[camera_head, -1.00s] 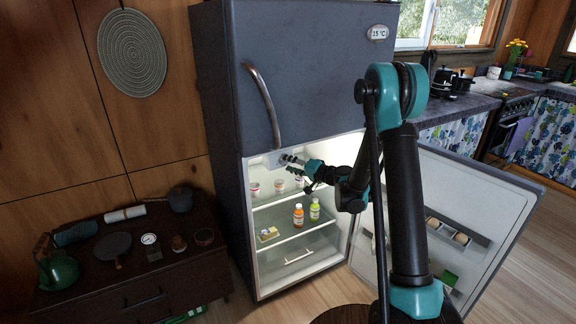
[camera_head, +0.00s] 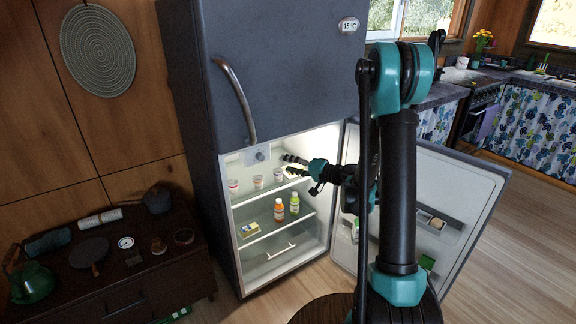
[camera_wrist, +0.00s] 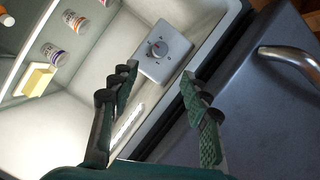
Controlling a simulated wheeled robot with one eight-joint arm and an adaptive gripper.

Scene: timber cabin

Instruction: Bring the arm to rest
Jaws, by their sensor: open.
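My gripper (camera_head: 292,166) is at the mouth of the open lower fridge compartment, in front of the top shelf. In the wrist view its two fingers (camera_wrist: 158,100) stand wide apart with nothing between them. A grey thermostat box with a round dial (camera_wrist: 160,50) lies beyond the fingers in that view. My arm reaches from the right of the head view toward the fridge (camera_head: 190,130).
The lower fridge door (camera_head: 470,190) stands open to the right, close beside my arm. Small cups (camera_head: 257,181) stand on the top shelf, bottles (camera_head: 279,210) below. A dark cabinet (camera_head: 150,290) with a green kettle (camera_head: 32,282) stands left. Wooden floor shows at right.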

